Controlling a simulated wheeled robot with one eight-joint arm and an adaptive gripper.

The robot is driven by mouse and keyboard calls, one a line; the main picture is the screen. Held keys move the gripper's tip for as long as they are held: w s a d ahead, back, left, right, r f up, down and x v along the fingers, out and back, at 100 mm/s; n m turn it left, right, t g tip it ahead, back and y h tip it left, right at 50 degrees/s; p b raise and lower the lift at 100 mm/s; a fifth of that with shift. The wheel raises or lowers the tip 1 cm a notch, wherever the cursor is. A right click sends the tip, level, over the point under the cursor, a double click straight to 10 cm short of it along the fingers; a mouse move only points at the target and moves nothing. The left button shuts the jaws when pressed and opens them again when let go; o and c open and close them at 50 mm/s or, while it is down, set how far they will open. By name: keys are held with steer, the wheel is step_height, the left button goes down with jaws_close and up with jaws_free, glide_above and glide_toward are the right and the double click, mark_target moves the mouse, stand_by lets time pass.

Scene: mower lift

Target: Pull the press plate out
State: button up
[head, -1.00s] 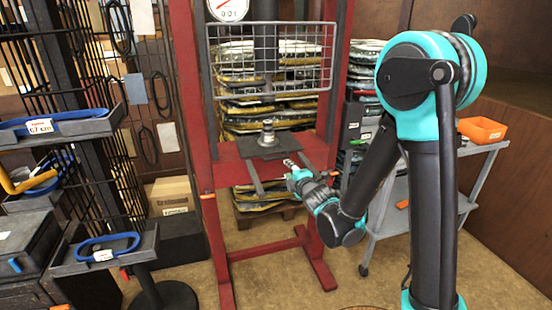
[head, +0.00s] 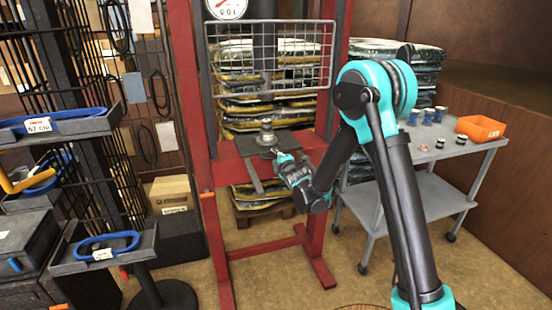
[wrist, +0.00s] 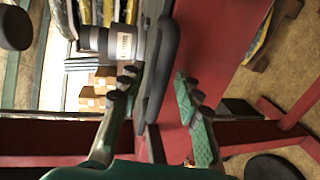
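The dark grey press plate (head: 245,146) lies flat on the bed of the red press. A metal cylinder (head: 267,131) stands upright on it. My gripper (head: 283,157) is at the plate's front right edge. In the wrist view, which is turned on its side, my gripper (wrist: 155,88) is open. One finger is on the cylinder's side of the plate (wrist: 168,62), the other on its far side by the red bed. The plate's dark edge lies between them with visible gaps. The labelled cylinder (wrist: 122,42) shows beyond the fingers.
The red press frame (head: 190,110) has uprights on both sides, and a wire guard (head: 270,58) hangs above the bed. A grey cart (head: 440,150) with an orange bin (head: 481,128) stands right. Shelves with blue loops (head: 108,243) stand left. Floor in front is open.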

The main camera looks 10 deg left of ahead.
jaws_close()
stand_by(0.7)
